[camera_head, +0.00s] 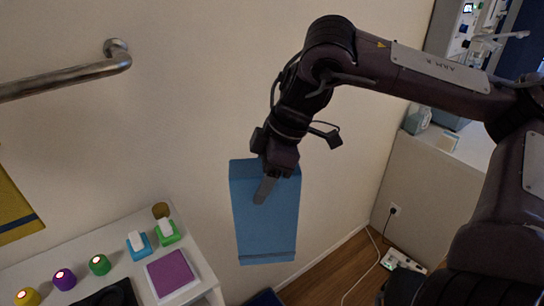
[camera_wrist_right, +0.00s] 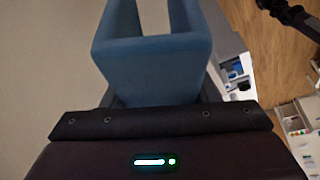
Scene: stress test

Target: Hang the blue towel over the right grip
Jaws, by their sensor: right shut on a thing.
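The blue towel (camera_head: 265,222) hangs from my right gripper (camera_head: 266,188) in front of the bare wall, with a darker stripe near its lower edge. The gripper is shut on its upper part. In the right wrist view the towel (camera_wrist_right: 150,60) is folded into a U shape between the fingers. A metal wall bar (camera_head: 70,77) runs in from the left edge and bends into a wall mount; the towel is to its right and lower, apart from it. I cannot tell whether this bar is the right grip. My left gripper is not in view.
A yellow cloth (camera_head: 15,210) hangs at the left edge. A white counter (camera_head: 125,232) below carries several small coloured items and a purple pad (camera_head: 170,272). A power strip (camera_head: 402,261) and cable lie on the wooden floor at right. The wall between bar and towel is clear.

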